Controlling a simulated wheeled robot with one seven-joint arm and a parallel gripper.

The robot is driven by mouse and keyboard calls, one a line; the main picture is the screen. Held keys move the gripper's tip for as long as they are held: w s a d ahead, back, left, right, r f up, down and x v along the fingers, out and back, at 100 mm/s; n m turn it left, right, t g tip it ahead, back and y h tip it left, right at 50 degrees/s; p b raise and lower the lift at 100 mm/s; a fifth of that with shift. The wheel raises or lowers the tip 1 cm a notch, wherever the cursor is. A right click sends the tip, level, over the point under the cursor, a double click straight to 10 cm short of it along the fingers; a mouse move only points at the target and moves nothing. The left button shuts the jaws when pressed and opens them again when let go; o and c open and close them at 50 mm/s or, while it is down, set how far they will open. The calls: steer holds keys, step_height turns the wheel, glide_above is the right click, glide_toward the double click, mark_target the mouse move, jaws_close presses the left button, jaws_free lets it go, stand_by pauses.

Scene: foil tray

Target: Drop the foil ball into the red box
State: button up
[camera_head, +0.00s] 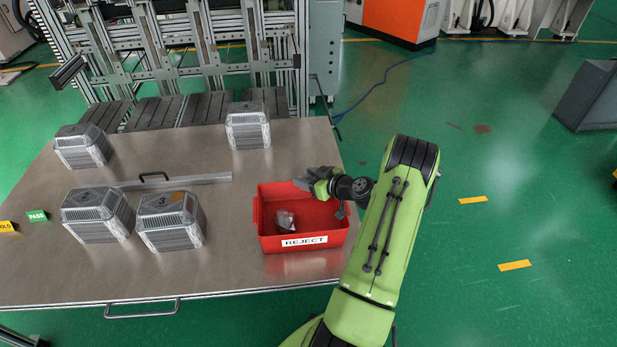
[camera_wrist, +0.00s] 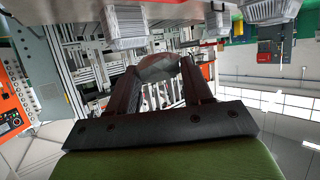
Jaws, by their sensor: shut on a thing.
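The red box (camera_head: 268,244) stands on the right part of the metal table in the head view, with a white REJECT label on its front. A crumpled silvery piece (camera_head: 285,220) lies inside it. My gripper (camera_head: 316,181) is above the box's back part, reaching in from the right. In the wrist view, my gripper (camera_wrist: 163,80) is shut on a grey faceted lump, the foil ball (camera_wrist: 160,66), between its two dark fingers. In the head view the ball is small and hard to tell from the fingers.
Several ribbed foil trays (camera_head: 170,220) stand on the table (camera_head: 130,275) left of the box. A metal bar with a black handle (camera_head: 153,177) lies between them. A green PASS tag (camera_head: 37,216) is at far left. Metal framework (camera_head: 190,50) rises behind.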

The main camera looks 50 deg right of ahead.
step_height(320, 180, down, 4)
steer(key=shift+f+b, duration=0.2)
steer(key=shift+b, duration=0.4)
steer(key=o, duration=1.1)
steer(key=p+v, duration=0.2)
steer(key=v, duration=1.3)
steer(key=shift+s+r, duration=0.25)
steer(key=shift+s, duration=0.1)
